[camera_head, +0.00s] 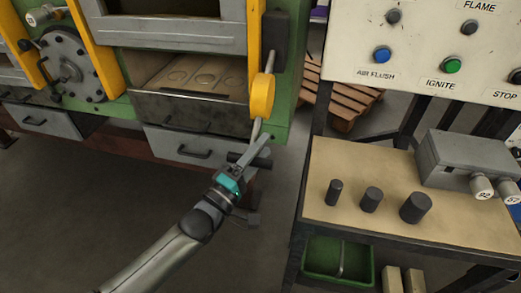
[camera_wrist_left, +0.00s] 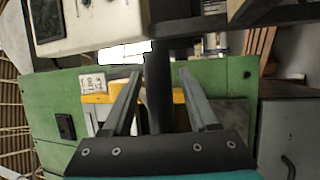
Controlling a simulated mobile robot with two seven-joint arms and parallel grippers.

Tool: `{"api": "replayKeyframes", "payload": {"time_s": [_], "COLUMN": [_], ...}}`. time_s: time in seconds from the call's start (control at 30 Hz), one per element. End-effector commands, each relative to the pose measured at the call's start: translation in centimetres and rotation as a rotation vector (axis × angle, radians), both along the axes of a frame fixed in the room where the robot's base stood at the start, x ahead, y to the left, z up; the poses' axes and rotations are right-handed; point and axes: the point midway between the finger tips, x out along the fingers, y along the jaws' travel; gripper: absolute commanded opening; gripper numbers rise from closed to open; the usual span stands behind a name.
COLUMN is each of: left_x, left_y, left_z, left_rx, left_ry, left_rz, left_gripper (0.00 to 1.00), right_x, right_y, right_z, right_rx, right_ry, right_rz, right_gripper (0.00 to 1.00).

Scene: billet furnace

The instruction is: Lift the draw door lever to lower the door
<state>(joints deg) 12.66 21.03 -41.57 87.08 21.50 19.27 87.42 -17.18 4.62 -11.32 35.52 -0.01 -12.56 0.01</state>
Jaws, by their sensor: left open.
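The lever shows in the head view as a grey rod with a yellow disc (camera_head: 262,95), hung from a dark bracket (camera_head: 272,38) on the green furnace's right post. My left gripper (camera_head: 258,148) is open at the rod's lower end. In the left wrist view a dark upright bar (camera_wrist_left: 158,90) stands between the two fingers of the left gripper (camera_wrist_left: 159,72), with gaps on both sides. I cannot tell whether a finger touches it. A grey door panel (camera_head: 175,35) sits above a tan opening with round marks. My right gripper is out of view.
A bench (camera_head: 320,215) with several dark cylinders and a grey box stands at the right, below a button panel (camera_head: 425,50). Grey drawers (camera_head: 185,147) sit below the furnace opening. Bare floor lies between furnace and bench.

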Motion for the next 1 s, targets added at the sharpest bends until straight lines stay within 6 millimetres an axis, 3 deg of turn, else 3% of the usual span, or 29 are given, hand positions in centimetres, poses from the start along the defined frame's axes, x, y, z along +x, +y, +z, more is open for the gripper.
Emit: {"api": "replayKeyframes", "payload": {"time_s": [0.07, 0.57, 1.0], "left_x": [-0.02, -0.03, -0.02], "left_y": [0.01, 0.08, 0.15], "left_z": [0.00, -0.18, -0.39], "left_rx": [0.000, 0.001, 0.003], "left_ry": [0.000, 0.004, 0.010], "left_rz": [0.000, 0.001, 0.002], "left_gripper": [0.55, 0.00, 0.00], "right_x": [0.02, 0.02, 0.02], "right_y": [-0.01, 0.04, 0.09], "right_z": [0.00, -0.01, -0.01], "right_rx": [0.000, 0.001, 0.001], "right_ry": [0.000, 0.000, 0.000], "right_rz": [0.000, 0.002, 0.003], "right_gripper": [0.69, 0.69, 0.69]}}
